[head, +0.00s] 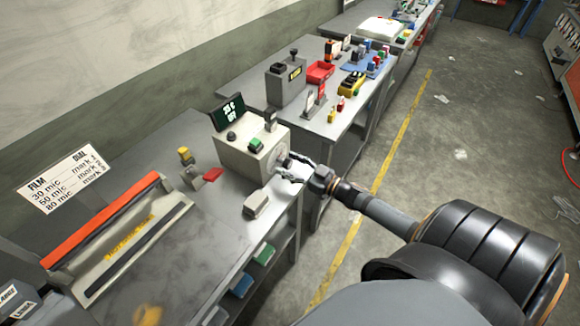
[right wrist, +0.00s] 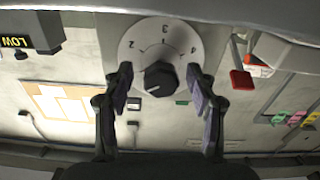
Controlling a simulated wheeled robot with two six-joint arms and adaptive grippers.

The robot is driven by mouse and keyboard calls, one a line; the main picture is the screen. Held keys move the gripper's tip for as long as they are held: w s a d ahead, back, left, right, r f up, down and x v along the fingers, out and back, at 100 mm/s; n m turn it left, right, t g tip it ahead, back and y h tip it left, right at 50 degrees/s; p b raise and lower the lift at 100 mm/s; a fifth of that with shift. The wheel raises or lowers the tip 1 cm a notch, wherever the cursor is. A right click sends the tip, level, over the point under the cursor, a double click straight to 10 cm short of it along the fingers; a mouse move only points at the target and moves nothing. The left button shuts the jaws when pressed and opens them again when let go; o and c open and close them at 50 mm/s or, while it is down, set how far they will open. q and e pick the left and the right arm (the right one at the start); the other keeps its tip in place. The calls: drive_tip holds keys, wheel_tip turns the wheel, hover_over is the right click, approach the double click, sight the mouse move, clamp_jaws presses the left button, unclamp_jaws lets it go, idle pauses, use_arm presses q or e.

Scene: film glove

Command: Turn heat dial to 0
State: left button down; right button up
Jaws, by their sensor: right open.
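A grey control box (head: 235,152) stands at the right edge of the near bench, with a pale round dial (head: 279,161) on its side. In the right wrist view the dial plate (right wrist: 190,35) carries printed numerals, with 2 at left and 4 at right. Its black knob (right wrist: 161,79) sits in the middle. My right gripper (head: 293,170) is at the dial in the head view. In the wrist view its two fingers stand apart on either side of the knob, with gaps visible. My left gripper is not in view.
A bar sealer (head: 120,235) with a red-orange arm lies on the near bench. A small grey block (head: 256,204) sits below the dial. A film and dial sign (head: 66,180) is at left. Another bench (head: 330,120) with small items stands beyond.

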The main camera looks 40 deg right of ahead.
drive_tip(key=c, duration=1.2)
drive_tip(key=shift+o, duration=0.2)
drive_tip(key=n+p, duration=0.1)
drive_tip(key=n, duration=0.4)
drive_tip(key=shift+r+n, duration=0.1)
drive_tip(key=shift+n, duration=0.3)
drive_tip(key=n+p, duration=0.1)
drive_tip(key=n, duration=0.5)
drive_tip(key=o, duration=1.2)
drive_tip(key=shift+c, duration=0.2)
